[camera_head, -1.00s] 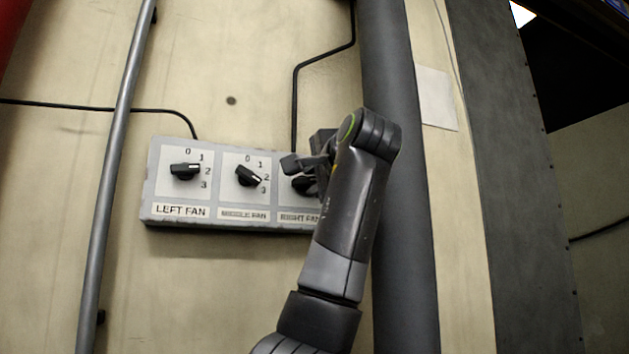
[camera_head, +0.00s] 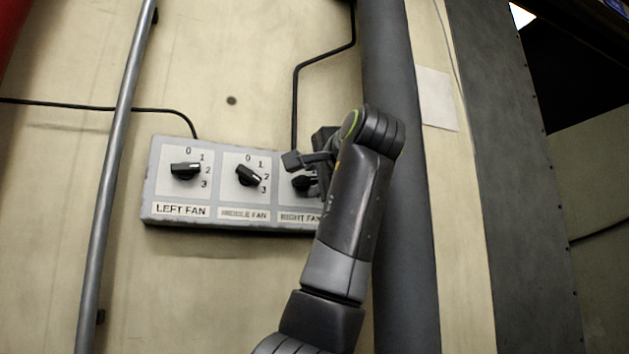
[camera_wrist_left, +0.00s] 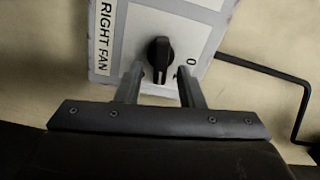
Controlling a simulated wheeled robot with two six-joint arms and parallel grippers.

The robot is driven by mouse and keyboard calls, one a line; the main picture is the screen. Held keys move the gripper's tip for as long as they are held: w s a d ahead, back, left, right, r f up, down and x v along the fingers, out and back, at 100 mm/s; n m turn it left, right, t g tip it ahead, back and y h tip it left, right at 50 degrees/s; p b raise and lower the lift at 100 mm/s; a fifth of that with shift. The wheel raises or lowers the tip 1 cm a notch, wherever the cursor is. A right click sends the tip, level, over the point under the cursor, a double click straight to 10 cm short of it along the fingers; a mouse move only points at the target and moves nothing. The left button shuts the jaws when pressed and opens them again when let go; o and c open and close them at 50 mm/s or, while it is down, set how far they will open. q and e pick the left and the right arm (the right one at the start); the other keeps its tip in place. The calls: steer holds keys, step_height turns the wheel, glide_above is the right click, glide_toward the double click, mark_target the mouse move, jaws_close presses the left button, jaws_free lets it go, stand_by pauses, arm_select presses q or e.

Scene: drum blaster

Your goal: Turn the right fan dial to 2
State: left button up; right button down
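The right fan dial (camera_head: 305,183) is a black knob on the right section of the grey control panel (camera_head: 150,190), partly covered by my arm in the head view. In the left wrist view the dial (camera_wrist_left: 160,58) has its long grip running up and down the picture. The 0 mark shows to its right; the other numbers are hidden. My left gripper (camera_wrist_left: 161,75) is open, its two fingers apart and pointing at the dial, one on each side of its lower end. Contact cannot be told. In the head view the left gripper (camera_head: 305,162) is partly hidden behind its wrist.
The left fan dial (camera_head: 186,170) and middle fan dial (camera_head: 249,175) sit to the left on the same panel. Black cables climb the wall.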

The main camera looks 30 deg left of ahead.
arm_select(q)
steer(key=b+v, duration=0.4)
steer(key=v, duration=1.2)
steer(key=shift+s+d+b, duration=0.2)
steer(key=shift+d+b, duration=0.1)
steer(key=shift+b, duration=0.05)
